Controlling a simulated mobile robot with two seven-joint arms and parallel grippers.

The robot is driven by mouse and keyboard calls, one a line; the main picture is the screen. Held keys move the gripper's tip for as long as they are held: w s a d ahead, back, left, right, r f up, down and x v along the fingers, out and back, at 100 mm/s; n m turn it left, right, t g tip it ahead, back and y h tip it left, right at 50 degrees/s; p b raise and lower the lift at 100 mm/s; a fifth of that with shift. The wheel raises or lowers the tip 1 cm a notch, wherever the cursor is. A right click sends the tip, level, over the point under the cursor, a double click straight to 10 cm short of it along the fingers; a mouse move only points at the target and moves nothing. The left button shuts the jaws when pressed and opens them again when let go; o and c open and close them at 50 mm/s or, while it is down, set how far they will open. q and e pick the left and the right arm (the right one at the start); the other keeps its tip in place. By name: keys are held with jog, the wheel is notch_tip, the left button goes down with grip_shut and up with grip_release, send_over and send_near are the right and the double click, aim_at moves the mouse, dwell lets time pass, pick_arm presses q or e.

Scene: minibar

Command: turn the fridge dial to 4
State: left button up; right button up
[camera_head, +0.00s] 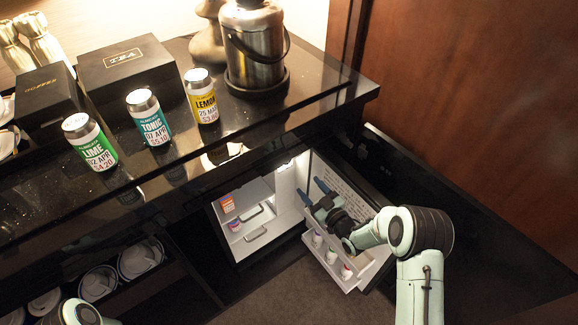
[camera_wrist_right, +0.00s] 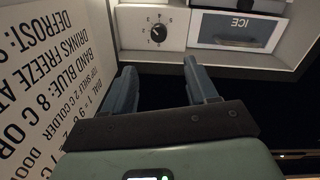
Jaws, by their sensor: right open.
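The fridge dial (camera_wrist_right: 158,33) is a small black knob on a white square panel, at the top middle of the right wrist view. Small marks ring it, but I cannot read which number it points at. In the head view the dial is not clearly visible. My right gripper (camera_head: 312,190) is inside the open fridge (camera_head: 262,190), near the door side. In the right wrist view my right gripper (camera_wrist_right: 158,74) is open and empty, its two blue fingers below the dial and apart from it. My left gripper is out of view.
A printed text card (camera_wrist_right: 45,85) is at the left of the wrist view. An ICE compartment (camera_wrist_right: 238,31) is right of the dial. The counter above holds LIME (camera_head: 90,140), TONIC (camera_head: 149,118) and LEMON (camera_head: 202,96) cans. The door shelf (camera_head: 338,266) holds small items.

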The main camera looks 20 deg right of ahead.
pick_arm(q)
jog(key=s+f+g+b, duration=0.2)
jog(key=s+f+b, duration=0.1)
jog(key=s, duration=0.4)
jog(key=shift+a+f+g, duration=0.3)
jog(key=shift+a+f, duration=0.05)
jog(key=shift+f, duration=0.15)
pick_arm(e)
jog(key=x, duration=1.2)
jog(key=shift+w, duration=0.35)
jog(key=shift+f, duration=0.15)
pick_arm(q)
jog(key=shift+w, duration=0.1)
pick_arm(e)
jog(key=c, duration=1.1)
